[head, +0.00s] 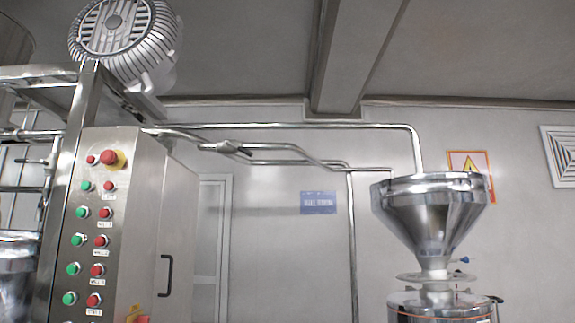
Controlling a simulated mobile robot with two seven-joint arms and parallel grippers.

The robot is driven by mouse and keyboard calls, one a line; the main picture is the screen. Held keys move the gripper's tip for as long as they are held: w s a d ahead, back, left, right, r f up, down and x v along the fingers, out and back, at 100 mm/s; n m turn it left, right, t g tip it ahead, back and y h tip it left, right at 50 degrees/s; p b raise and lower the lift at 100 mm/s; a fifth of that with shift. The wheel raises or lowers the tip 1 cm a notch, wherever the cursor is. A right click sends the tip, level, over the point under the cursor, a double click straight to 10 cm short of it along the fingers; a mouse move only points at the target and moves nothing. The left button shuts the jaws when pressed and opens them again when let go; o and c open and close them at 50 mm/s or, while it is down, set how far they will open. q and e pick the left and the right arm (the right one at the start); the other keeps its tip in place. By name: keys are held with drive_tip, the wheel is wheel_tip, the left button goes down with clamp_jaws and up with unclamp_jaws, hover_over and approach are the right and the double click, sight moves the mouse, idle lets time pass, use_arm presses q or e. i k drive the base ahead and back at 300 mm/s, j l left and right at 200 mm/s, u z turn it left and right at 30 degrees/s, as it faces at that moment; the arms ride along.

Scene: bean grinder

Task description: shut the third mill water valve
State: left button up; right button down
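Neither of my grippers shows in the head view. No valve is labelled as the third mill water valve. On the pipes by the back wall there is a grey fitting (225,147) that looks like a lever valve; its position is unclear. A small blue part (461,260), perhaps a handle, sticks out beside the neck of the steel hopper (432,210) at the right. Another small dark part (495,299) shows at the right edge of the round machine (440,310) under the hopper.
A steel control cabinet (125,220) with rows of green and red buttons stands at the left, with a dark door handle (166,275). A finned motor (125,35) is above it. A blue room sign (318,203) and yellow warning sign (470,165) hang on the wall.

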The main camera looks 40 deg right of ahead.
sight(242, 149)
drive_tip(key=i+z, duration=0.25)
drive_tip(key=z, duration=0.25)
drive_tip(key=i+z, duration=0.25)
drive_tip(key=z, duration=0.2)
drive_tip(key=i+j+z, duration=0.2)
drive_tip(key=z, duration=2)
drive_tip(key=k+j, duration=0.1)
drive_tip(key=j, duration=0.2)
drive_tip(key=k+j, duration=0.1)
drive_tip(key=j, duration=0.2)
